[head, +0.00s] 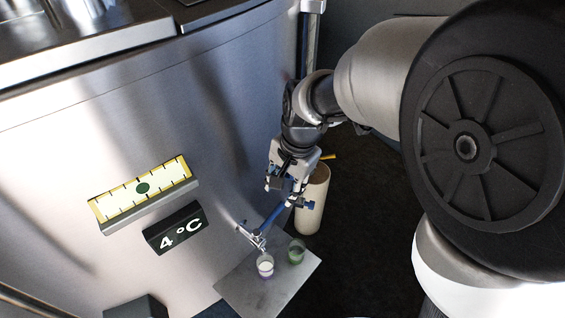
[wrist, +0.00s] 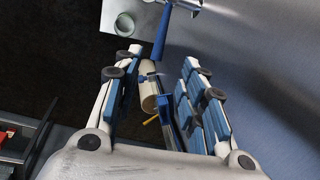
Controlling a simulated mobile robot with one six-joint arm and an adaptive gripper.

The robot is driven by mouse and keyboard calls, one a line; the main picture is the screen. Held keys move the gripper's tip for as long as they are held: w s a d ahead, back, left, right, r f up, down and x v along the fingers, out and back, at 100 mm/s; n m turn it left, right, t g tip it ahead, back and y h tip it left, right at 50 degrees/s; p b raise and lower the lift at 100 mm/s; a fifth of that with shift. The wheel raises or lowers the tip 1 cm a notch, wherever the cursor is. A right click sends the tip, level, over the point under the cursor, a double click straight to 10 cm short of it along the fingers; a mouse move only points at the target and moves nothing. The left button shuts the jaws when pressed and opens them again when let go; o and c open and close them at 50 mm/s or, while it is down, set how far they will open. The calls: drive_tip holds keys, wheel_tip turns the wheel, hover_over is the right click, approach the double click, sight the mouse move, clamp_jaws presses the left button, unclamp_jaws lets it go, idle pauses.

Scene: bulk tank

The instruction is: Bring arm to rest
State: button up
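My gripper (head: 283,187) hangs beside the steel tank wall, above and to the right of a metal tap (head: 257,240) with a blue lever (head: 272,217). In the wrist view my gripper (wrist: 165,62) has its two blue-padded fingers spread apart. The blue lever (wrist: 162,35) shows there beyond and between the fingertips, running up to the metal tap (wrist: 188,4). The fingers do not look closed on it. Whether a finger touches the lever I cannot tell.
The tank wall (head: 130,140) carries a yellow level gauge (head: 143,188) and a "4 °C" display (head: 176,228). Below the tap, a grey shelf (head: 240,285) holds a cup with white content (head: 265,265) and a greenish cup (head: 296,252). A beige cylinder (head: 311,205) stands behind my gripper.

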idle(0.3)
drive_tip(key=s+d+r+n+t+h+b, duration=0.1)
drive_tip(key=s+d+n, duration=0.3)
drive_tip(key=s, duration=0.5)
drive_tip(key=s+d+r+n+t+b, duration=0.2)
drive_tip(key=s+d+r+n+b, duration=0.1)
drive_tip(key=s+d, duration=0.5)
drive_tip(key=shift+s+d+r+n+h+b, duration=0.45)
drive_tip(key=shift+s+r, duration=0.2)
drive_tip(key=shift+s, duration=0.35)
drive_tip(key=shift+a, duration=0.1)
idle(0.7)
